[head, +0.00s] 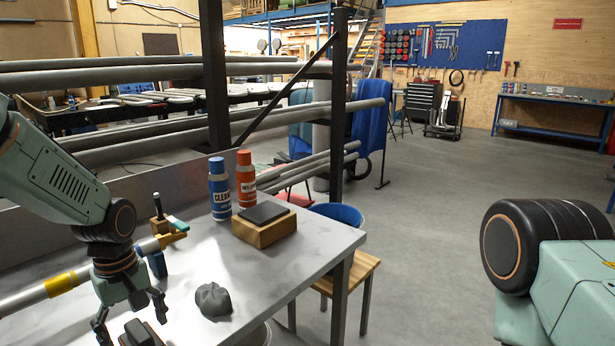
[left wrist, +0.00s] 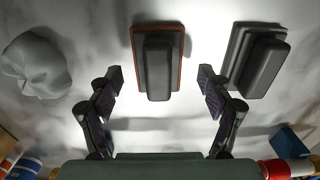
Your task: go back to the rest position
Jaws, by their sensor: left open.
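My left gripper (head: 132,318) hangs fingers-down over the left part of the metal bench (head: 318,242) in the head view. In the left wrist view its two fingers (left wrist: 159,84) are spread apart with nothing held between them. A dark block with a raised grip and orange-brown edge (left wrist: 158,55) lies beyond and between the fingertips. A second, grey block with a grip (left wrist: 262,62) lies right of it. In the head view a dark block (head: 140,333) shows below the gripper, partly cut off. My right gripper is out of view; only part of my right arm shows.
A yellow-and-grey tube (head: 60,285) lies beside my left arm. Pipe racks (head: 120,148) rise behind. Open floor lies right.

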